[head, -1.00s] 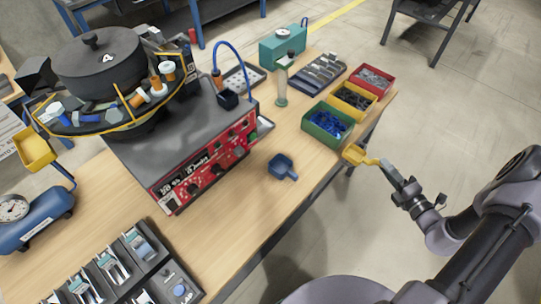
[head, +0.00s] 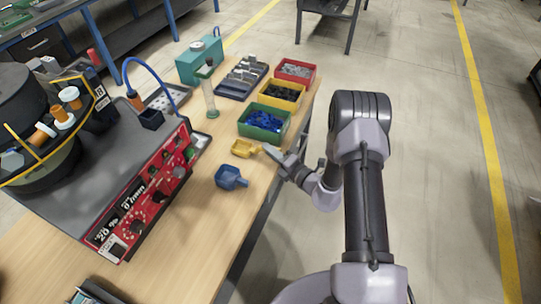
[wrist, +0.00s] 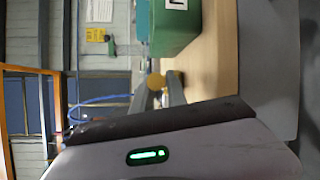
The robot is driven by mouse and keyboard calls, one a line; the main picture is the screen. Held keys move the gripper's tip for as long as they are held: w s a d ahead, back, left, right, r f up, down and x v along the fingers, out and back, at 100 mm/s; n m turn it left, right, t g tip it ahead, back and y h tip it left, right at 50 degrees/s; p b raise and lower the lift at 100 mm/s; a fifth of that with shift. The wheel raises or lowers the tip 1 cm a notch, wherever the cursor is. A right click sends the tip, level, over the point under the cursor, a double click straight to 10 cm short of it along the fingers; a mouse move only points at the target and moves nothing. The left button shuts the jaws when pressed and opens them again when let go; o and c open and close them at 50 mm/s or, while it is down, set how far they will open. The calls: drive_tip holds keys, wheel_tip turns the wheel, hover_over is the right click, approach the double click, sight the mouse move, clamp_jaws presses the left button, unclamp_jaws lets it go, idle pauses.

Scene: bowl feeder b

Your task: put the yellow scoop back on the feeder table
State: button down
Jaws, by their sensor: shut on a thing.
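The yellow scoop (head: 243,148) is at the right edge of the feeder table (head: 218,238), between the green bin and the blue scoop. My gripper (head: 266,150) is shut on its handle, with the arm reaching in from the right. In the wrist view a small yellow part of the scoop (wrist: 156,81) shows between the fingers (wrist: 158,98); the rest is hidden. The scoop is over or on the wooden top; I cannot tell whether it touches.
A blue scoop (head: 231,178) lies just in front. Behind stand a green bin (head: 264,122) with blue parts, a yellow bin (head: 281,95) and a red bin (head: 296,72). The red-fronted feeder controller (head: 145,200) is to the left.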

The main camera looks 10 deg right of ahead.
drive_tip(key=shift+f, duration=0.3)
drive_tip(key=c, duration=1.3)
unclamp_jaws()
drive_tip(key=shift+r, duration=0.1)
